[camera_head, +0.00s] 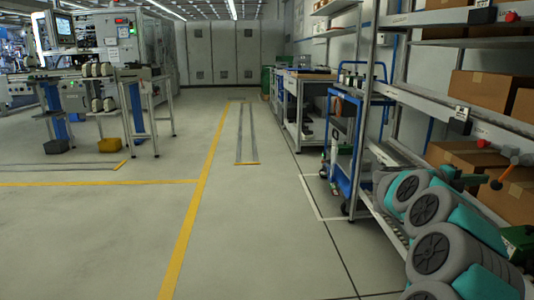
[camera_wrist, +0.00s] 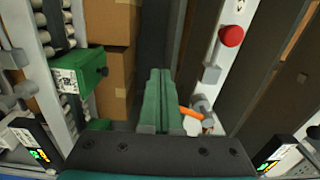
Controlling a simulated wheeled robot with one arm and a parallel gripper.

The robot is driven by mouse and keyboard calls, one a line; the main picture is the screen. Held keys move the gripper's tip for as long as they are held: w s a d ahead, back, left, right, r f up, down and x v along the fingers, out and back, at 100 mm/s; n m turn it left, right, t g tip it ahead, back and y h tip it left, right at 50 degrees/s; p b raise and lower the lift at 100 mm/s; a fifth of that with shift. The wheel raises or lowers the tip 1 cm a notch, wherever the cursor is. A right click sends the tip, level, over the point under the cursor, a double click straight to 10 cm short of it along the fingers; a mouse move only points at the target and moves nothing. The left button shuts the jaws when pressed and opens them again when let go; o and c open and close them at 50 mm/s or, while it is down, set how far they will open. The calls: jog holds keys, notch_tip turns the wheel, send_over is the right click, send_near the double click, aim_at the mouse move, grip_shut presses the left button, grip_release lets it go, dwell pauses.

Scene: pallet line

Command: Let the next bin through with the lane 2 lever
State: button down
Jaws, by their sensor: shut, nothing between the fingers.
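An orange-handled lever (camera_head: 497,184) on a grey pivot stands at the right rack. Its orange handle also shows in the wrist view (camera_wrist: 188,112), just right of the fingers and partly hidden behind them. I cannot read a lane number on it. My gripper (camera_wrist: 158,72) has its green fingers shut together and empty, pointing into the rack. In the head view its dark end is beside the lever's left side; whether they touch cannot be told.
A green block with a white label (camera_wrist: 88,70) sits by the rollers at left in the wrist view. Cardboard boxes (camera_wrist: 110,35) are behind it. A red knob (camera_wrist: 231,36) is on the right post.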

jog(key=shift+s+b, duration=1.65)
jog(key=shift+s, duration=1.65)
jog(key=a, duration=0.7)
jog(key=shift+w+a, duration=0.3)
jog(key=shift+w, duration=0.05)
